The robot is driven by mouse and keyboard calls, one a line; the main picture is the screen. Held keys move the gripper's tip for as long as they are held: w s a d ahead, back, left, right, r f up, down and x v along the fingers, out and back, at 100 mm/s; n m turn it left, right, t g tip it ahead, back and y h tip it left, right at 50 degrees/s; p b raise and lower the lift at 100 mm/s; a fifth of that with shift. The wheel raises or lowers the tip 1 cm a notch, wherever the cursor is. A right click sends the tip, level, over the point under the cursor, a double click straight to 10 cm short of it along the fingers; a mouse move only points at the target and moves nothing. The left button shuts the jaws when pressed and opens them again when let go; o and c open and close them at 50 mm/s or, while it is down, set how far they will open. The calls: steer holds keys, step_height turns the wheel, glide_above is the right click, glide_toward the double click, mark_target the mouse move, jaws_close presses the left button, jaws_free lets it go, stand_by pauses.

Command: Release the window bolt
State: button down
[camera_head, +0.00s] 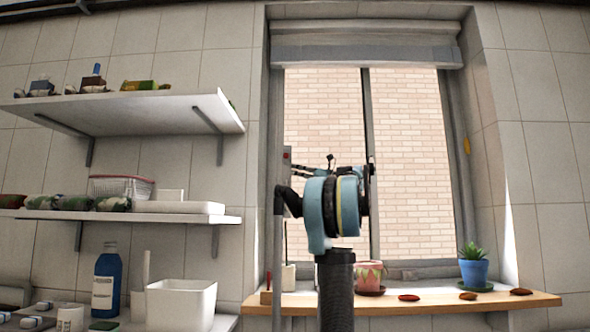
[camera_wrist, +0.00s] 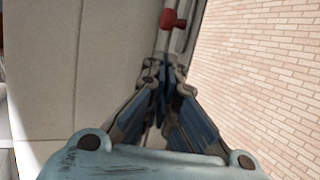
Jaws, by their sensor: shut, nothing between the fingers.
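The window (camera_head: 414,160) stands in the middle of the head view, with a brick wall behind its panes. In the wrist view a red knob (camera_wrist: 173,19) sits on a pale upright rod along the window frame, and it looks like the bolt's handle. A small red spot (camera_head: 287,155) on a grey strip at the left window frame in the head view may be the same part. My gripper (camera_wrist: 165,78) is shut and empty, its fingertips together just below the red knob. I cannot tell whether they touch the rod. My arm covers part of the left pane and frame.
A wooden sill (camera_head: 450,303) runs below the window. Loaded shelves (camera_head: 150,105) hang at left. A blue bottle (camera_head: 105,283) and a white bin (camera_head: 180,305) stand below.

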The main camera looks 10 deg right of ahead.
steer(key=v, duration=1)
steer(key=shift+s, duration=0.1)
